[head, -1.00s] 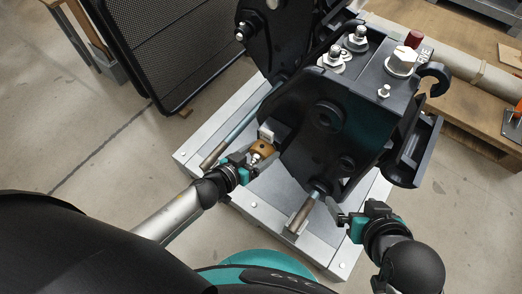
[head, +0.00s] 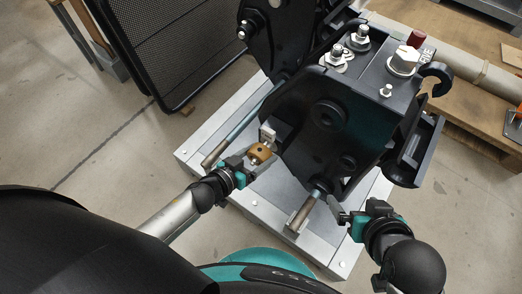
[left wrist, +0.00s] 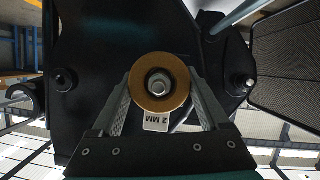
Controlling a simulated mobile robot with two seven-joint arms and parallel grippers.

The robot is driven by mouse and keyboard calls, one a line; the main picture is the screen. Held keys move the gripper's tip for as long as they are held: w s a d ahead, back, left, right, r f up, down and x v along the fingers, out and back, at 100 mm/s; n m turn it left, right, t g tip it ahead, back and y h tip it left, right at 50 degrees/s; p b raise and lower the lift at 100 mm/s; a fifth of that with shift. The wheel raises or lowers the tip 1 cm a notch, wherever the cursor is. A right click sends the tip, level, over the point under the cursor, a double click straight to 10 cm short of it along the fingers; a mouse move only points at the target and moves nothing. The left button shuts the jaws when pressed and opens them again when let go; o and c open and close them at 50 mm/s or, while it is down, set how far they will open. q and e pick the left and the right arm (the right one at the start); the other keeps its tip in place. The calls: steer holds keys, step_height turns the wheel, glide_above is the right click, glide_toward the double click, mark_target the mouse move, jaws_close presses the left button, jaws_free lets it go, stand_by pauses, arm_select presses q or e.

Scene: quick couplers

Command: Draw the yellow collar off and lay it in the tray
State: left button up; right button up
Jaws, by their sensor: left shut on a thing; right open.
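The yellow collar (head: 261,152), a brass-coloured ring, is at the left side of the black coupler housing (head: 300,140). My left gripper (head: 254,159) is shut on it. In the left wrist view the collar (left wrist: 179,93) sits between the two fingers, with a silver pin end (left wrist: 157,82) showing in its bore. I cannot tell whether the collar is still around the pin or just in line with it. My right gripper (head: 341,213) is open beside the lower front of the housing. I cannot make out a tray in these frames.
A small label reading "2 MM" (left wrist: 157,123) is just below the collar in the wrist view. The housing stands on a pale grey base (head: 200,150) with rods along it. A black mesh panel (head: 150,50) stands behind left. Bare floor (head: 90,140) lies to the left.

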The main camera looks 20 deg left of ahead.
mark_target(257, 164)
arm_select(q)
steer(key=shift+s+a+r+p, duration=0.1)
steer(key=shift+s+a, duration=0.3)
steer(key=shift+s, duration=0.7)
steer(key=shift+s+a+f+p, duration=0.1)
steer(key=shift+s+a, duration=0.3)
steer(key=shift+s, duration=0.75)
steer(key=shift+s+a+r+p, duration=0.1)
steer(key=shift+s+a, duration=0.3)
steer(key=shift+s, duration=0.7)
steer(key=shift+s+a+p, duration=0.15)
steer(key=shift+s+a, duration=0.1)
steer(key=shift+s, duration=0.4)
steer(key=shift+s+a+p, duration=0.1)
steer(key=shift+s+a, duration=0.1)
steer(key=shift+s, duration=0.4)
steer(key=shift+s+a+p, duration=0.15)
steer(key=shift+s+a, duration=0.1)
steer(key=shift+s, duration=0.4)
steer(key=shift+s, duration=0.15)
